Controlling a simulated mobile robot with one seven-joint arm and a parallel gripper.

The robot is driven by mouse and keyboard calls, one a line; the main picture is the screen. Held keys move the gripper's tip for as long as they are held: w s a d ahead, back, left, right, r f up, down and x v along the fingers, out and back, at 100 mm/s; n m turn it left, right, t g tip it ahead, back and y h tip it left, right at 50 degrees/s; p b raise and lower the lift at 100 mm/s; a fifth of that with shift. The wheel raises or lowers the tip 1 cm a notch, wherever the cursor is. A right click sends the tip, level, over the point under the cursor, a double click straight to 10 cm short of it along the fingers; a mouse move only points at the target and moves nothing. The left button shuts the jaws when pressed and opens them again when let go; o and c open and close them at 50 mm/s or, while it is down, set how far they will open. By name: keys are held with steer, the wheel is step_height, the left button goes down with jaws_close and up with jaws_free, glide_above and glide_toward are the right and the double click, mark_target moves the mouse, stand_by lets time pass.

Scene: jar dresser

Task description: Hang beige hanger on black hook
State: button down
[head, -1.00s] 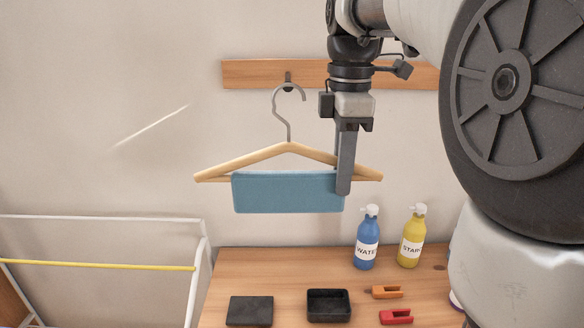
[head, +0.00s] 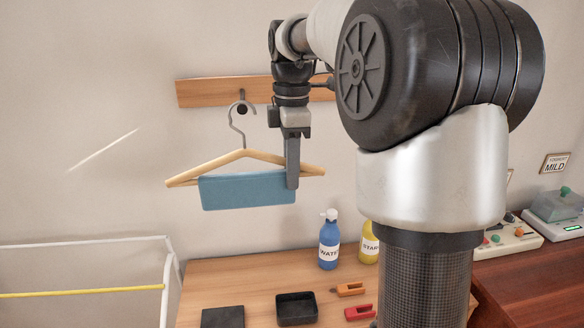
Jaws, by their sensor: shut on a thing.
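The beige hanger (head: 208,165) with a blue cloth (head: 235,191) over its bar is upright in the head view, in front of the wall. My gripper (head: 292,186) points down at the hanger's right side and is shut on it, its finger in front of the cloth's right edge. The black hook (head: 242,95) is on the wooden wall rail (head: 205,92). The hanger's metal hook (head: 232,122) overlaps the black hook in the picture. I cannot tell whether they touch or whether one is in front of the other.
Below is a wooden table with a blue bottle (head: 329,240), a partly hidden yellow bottle (head: 369,243), a black tray (head: 296,322), a dark block (head: 222,317), and orange (head: 350,289) and red (head: 359,313) clips. A white rack (head: 170,285) stands left. My arm blocks the right-centre.

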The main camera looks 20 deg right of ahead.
steer(key=w+d+f+p, duration=0.1)
steer(key=w+p, duration=0.1)
steer(key=w, duration=0.6)
steer(key=shift+w+d, duration=0.3)
steer(key=shift+d, duration=0.05)
steer(key=shift+f, duration=0.1)
stand_by(0.3)
steer(key=c, duration=1.5)
jaws_free()
steer(key=shift+c, duration=0.2)
